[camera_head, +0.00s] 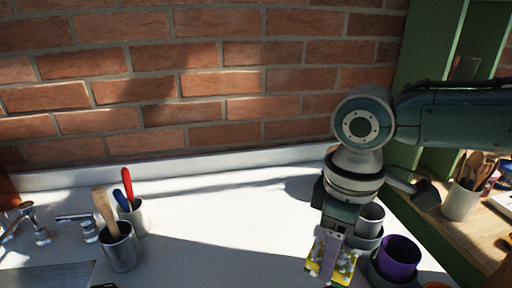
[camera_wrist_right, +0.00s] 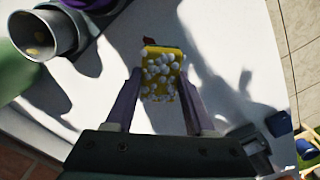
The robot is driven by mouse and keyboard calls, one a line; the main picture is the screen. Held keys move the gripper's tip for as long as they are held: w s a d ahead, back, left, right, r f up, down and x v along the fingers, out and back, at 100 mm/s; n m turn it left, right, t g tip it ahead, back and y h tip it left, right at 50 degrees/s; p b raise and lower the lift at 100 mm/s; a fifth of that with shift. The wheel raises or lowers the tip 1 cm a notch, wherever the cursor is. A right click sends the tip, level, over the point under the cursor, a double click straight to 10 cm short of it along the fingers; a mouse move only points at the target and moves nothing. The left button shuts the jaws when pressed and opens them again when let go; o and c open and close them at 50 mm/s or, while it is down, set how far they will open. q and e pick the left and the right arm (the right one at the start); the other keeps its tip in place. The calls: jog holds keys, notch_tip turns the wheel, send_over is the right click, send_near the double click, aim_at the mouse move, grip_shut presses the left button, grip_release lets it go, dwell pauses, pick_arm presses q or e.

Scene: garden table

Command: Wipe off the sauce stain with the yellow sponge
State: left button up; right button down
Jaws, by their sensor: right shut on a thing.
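The yellow sponge (camera_head: 316,262) is covered with white foam bubbles. My right gripper (camera_head: 331,262) points down and is shut on it, low over the white counter. In the right wrist view the sponge (camera_wrist_right: 163,68) sits between the two purple-grey fingers of the gripper (camera_wrist_right: 160,98). A small dark red patch (camera_wrist_right: 150,41), which looks like the sauce stain, shows at the sponge's far edge; the sponge may hide part of it. I cannot tell whether the sponge touches the counter. The stain is not visible in the head view. My left gripper is not in view.
A purple cup (camera_head: 398,256) and a grey cup (camera_head: 369,218) stand close right of the gripper. The white counter (camera_head: 230,225) between is clear. A brick wall (camera_head: 200,80) stands behind.

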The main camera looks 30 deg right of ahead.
aim_at(315, 261)
jog(key=n, duration=0.2)
jog(key=a+n+b, duration=0.1)
jog(key=n, duration=0.2)
jog(key=shift+w+a+f+n+b, duration=0.15)
jog(key=shift+w+f+n+b, duration=0.05)
jog(key=shift+f+n+b, duration=0.1)
jog(key=n, duration=0.2)
jog(key=a+n+b, duration=0.1)
jog(key=n, duration=0.1)
jog(key=shift+r, duration=0.1)
jog(key=n, duration=0.2)
jog(key=n+b, duration=0.1)
jog(key=shift+w+a+r+n, duration=0.1)
jog(key=shift+a+n, duration=0.15)
jog(key=shift+n, duration=0.05)
notch_tip(315, 261, down, 3)
jog(key=b, duration=0.4)
jog(key=shift+r, duration=0.1)
